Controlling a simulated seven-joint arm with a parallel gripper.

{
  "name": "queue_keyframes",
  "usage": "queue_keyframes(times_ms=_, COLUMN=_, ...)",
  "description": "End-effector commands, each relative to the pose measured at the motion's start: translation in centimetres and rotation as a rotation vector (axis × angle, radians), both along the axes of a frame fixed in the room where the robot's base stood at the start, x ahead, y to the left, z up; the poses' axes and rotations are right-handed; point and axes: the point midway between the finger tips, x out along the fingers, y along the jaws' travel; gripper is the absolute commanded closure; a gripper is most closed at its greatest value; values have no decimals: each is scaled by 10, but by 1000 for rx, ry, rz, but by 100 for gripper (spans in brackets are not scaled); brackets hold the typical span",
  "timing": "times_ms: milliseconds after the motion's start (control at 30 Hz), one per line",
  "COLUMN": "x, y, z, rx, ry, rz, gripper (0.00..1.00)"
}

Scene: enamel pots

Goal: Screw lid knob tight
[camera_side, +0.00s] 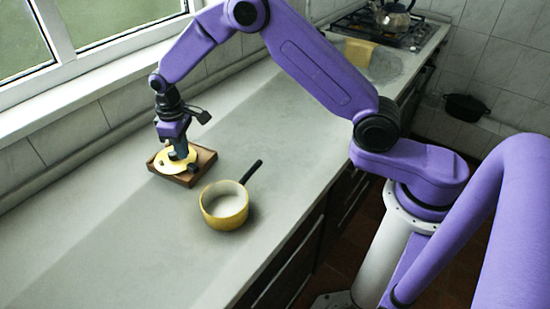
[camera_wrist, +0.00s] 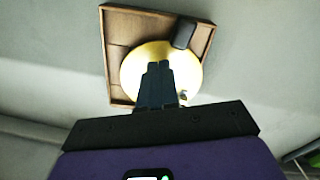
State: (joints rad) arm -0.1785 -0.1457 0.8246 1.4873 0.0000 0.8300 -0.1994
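The yellow lid (camera_side: 180,160) lies in a shallow wooden tray (camera_side: 207,166) on the counter. In the wrist view the round lid (camera_wrist: 133,76) fills part of the tray (camera_wrist: 118,30). My gripper (camera_side: 179,153) points down over the lid. In the wrist view its two dark fingers (camera_wrist: 158,66) are close together above the lid. No knob shows clearly; the fingers hide what is under their tips. A dark block (camera_wrist: 185,33) overlaps the lid's edge at the tray's right side. I cannot tell whether the fingertips touch anything.
A yellow pot (camera_side: 224,211) with a pale inside and a dark handle (camera_side: 252,172) stands just right of the tray. The counter in front and to the left is clear. A window is behind. A kettle (camera_side: 392,18) stands on the stove at the far end.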

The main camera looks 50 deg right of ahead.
Motion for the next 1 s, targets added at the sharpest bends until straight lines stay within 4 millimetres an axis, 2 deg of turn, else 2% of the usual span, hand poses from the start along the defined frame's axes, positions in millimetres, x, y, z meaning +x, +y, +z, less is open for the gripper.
queue_keyframes(times_ms=467, x=-7, y=-3, z=2, rx=1, ry=-3, rz=0, gripper=100)
queue_keyframes(times_ms=1000, x=-7, y=-3, z=54, rx=1, ry=-3, rz=0, gripper=100)
